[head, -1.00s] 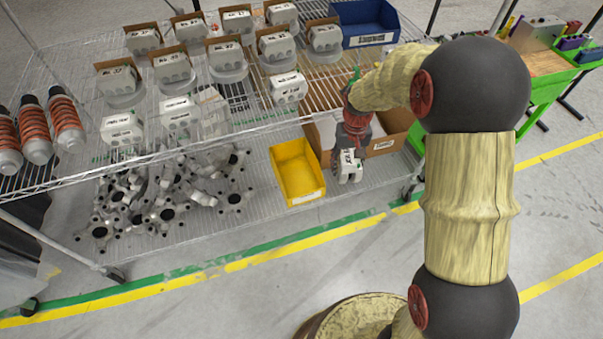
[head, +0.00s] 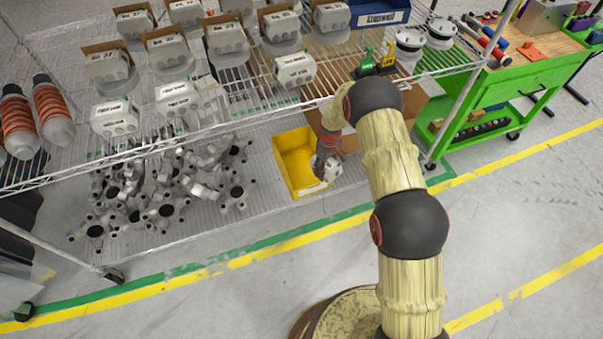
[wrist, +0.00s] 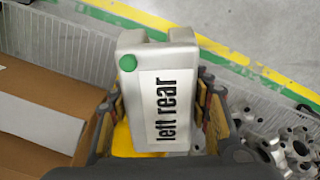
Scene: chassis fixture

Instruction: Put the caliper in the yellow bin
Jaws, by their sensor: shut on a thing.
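The caliper is a silver-grey block with a white "left rear" label and a green dot; it fills the middle of the wrist view (wrist: 165,62). My gripper (wrist: 160,105) is shut on it, with a finger on each side. In the head view, the caliper (head: 331,171) hangs from my gripper (head: 325,158) at the right side of the yellow bin (head: 297,153). The bin sits on the lower wire shelf. A yellow patch of it shows below the caliper in the wrist view (wrist: 122,138). Whether the caliper touches the bin is unclear.
A cardboard box (wrist: 40,110) stands beside the bin, partly behind my arm in the head view. A heap of metal hub parts (head: 160,190) lies left of the bin. The upper shelf (head: 250,105) with more calipers is above. A green cart (head: 500,85) stands at right.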

